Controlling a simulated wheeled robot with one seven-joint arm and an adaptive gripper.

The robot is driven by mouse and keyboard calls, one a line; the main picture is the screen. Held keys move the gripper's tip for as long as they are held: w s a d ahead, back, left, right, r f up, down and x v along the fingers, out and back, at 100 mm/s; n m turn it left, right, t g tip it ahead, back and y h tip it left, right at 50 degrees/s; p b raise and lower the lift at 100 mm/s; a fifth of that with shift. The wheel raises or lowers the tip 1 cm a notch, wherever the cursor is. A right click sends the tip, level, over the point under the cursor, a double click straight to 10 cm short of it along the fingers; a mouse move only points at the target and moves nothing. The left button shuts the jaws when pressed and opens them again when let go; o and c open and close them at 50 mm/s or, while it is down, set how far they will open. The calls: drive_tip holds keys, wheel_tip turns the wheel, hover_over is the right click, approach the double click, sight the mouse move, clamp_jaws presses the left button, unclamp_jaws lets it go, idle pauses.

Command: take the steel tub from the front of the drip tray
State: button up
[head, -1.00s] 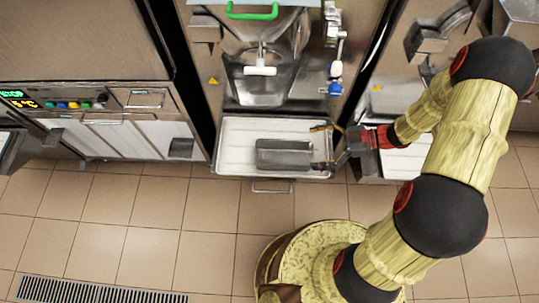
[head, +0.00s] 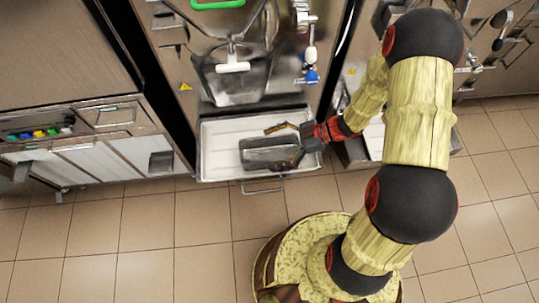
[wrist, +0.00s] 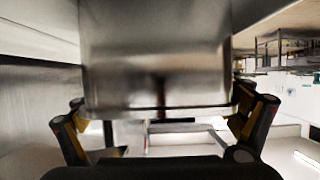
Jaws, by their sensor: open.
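The steel tub (head: 262,153) is a low grey rectangular container on the white drip tray (head: 217,135), near its front edge. My gripper (head: 283,144) reaches in from the right, its jaws open around the tub's right part. In the wrist view, the tub (wrist: 155,60) fills the upper middle, between the two open fingers of my gripper (wrist: 160,118). The fingers stand at either side of it; I cannot tell whether they touch it. The tub's right end is partly hidden by my gripper in the head view.
A batch freezer with a steel chute (head: 236,78) and a white handle (head: 232,67) rises behind the tray. A blue-and-white tap (head: 309,76) hangs at its right. A thin bar handle (head: 263,186) sticks out below the tray.

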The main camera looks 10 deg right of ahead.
drive_tip(key=shift+a, duration=0.15)
drive_tip(key=shift+c, duration=1)
drive_tip(key=c, duration=1.1)
drive_tip(key=shift+c, duration=0.2)
